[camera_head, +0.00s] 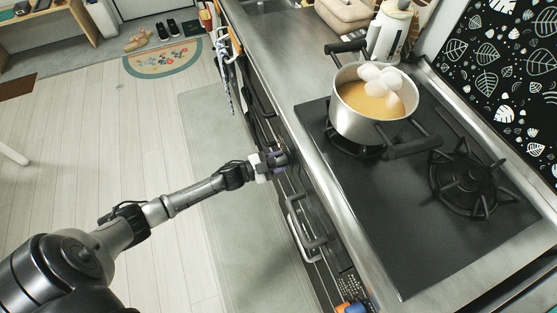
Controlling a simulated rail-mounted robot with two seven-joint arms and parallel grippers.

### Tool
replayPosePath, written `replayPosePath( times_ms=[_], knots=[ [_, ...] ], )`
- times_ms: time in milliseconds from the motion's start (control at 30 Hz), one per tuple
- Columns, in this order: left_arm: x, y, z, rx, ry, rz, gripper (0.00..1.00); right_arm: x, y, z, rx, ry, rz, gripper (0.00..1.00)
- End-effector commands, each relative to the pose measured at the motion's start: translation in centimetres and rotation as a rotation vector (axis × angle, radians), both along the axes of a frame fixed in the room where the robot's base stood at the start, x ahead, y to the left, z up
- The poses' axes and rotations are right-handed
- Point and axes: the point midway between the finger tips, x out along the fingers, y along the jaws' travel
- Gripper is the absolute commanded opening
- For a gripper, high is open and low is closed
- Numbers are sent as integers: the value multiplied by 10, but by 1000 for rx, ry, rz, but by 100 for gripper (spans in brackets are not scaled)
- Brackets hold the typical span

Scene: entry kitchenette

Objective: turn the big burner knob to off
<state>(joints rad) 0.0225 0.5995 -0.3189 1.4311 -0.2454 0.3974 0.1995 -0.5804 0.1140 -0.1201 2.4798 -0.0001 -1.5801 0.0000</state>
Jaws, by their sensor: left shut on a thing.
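My left gripper (279,160) reaches in from the left to the front face of the counter, level with the stove. It is shut on what looks like the burner knob; the knob is mostly hidden by the fingers, so its angle cannot be told. The black cooktop (370,240) lies just right of the gripper. A steel pot (345,119) of orange-brown liquid stands on the farther burner, with white puffs above it. The nearer right burner (463,181) is bare. No flame can be made out. My right gripper is not in view.
A handle bar (299,222) sticks out from the counter front, nearer than the gripper. The pot's black handle (411,147) points toward the front right. A white bottle (391,32) stands behind the pot. The floor left of the counter is clear.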

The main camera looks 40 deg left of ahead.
Motion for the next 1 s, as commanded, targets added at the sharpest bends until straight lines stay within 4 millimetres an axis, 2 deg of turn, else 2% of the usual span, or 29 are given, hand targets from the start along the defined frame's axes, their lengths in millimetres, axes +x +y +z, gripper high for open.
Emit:
replayPosePath(
  times_ms=[400, 933, 967, 1000],
  knots=[
    [0, 0, 0, 154, -81, 0, 19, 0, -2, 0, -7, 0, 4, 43],
    [0, 0, 0, 177, -92, 0, 19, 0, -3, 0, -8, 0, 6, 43],
    [0, 0, 0, 177, -92, 0, 46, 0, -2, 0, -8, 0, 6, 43],
    [0, 0, 0, 177, -92, 0, 50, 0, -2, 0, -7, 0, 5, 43]
  ],
)
